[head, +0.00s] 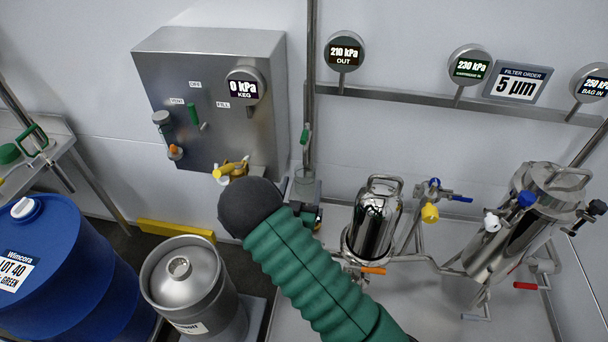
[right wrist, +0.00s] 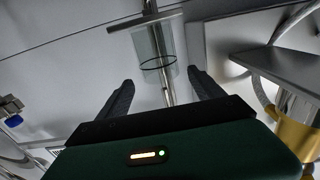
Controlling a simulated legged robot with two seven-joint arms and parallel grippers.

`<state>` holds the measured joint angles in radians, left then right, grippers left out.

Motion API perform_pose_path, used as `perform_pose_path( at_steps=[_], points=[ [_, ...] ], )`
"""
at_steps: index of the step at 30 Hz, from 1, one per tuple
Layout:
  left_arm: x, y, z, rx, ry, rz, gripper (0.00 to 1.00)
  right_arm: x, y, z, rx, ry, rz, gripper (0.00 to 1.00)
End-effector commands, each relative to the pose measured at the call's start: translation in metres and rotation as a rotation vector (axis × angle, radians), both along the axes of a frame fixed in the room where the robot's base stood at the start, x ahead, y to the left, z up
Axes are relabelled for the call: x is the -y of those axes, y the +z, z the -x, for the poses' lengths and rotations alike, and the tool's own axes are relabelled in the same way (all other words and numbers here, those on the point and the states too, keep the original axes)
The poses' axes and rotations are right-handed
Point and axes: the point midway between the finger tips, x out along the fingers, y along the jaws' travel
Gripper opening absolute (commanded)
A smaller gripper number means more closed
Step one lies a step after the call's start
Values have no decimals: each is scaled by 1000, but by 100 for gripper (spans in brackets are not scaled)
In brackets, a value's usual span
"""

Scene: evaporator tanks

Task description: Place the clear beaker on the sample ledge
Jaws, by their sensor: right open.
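The clear beaker (right wrist: 152,55) shows upside down in the right wrist view, its base against a thin grey plate that looks like the sample ledge (right wrist: 120,25). In the head view the beaker (head: 304,187) is a faint clear shape just right of my right gripper's dark end, partly hidden. My right gripper (right wrist: 160,80) is open, with a black finger to each side of the beaker's lower end in the picture. The beaker lies beyond the fingertips; I cannot tell whether they touch it. My left gripper is not in view.
A steel control box (head: 225,95) with a yellow valve (head: 231,170) is close to my right gripper. A vertical pipe (head: 309,80) runs behind the beaker. A steel keg (head: 185,275) and blue drum (head: 60,270) stand left; a filter housing (head: 375,222) stands right.

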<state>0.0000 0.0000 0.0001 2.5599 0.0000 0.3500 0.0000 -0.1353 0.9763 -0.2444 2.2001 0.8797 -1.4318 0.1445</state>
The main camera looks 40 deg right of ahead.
Motion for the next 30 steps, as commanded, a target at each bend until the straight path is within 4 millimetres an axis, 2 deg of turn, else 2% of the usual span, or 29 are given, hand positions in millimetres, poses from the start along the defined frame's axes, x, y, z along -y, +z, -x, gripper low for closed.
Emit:
perform_pose_path(
  at_steps=[3,9,11,14,17,19,21,23,24,27,30],
  points=[
    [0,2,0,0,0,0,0,-25,0,19,-2,4,-1,77],
    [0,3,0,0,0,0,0,-48,0,38,0,2,-2,77],
    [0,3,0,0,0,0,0,-52,-2,38,-6,6,-22,77],
    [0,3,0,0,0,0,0,-62,-14,26,-65,47,-158,77],
    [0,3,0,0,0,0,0,-99,-31,8,-215,177,-397,77],
    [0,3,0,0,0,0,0,-142,-37,8,-375,317,-549,77],
    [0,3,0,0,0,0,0,-183,-34,26,-561,465,-644,77],
    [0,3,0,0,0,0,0,-209,-27,53,-728,575,-676,77],
    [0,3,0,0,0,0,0,-221,-22,74,-839,636,-677,77],
    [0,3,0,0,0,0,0,-228,-12,124,-1067,724,-643,77],
    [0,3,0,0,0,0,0,-225,-5,155,-1202,750,-608,77]
  ],
)
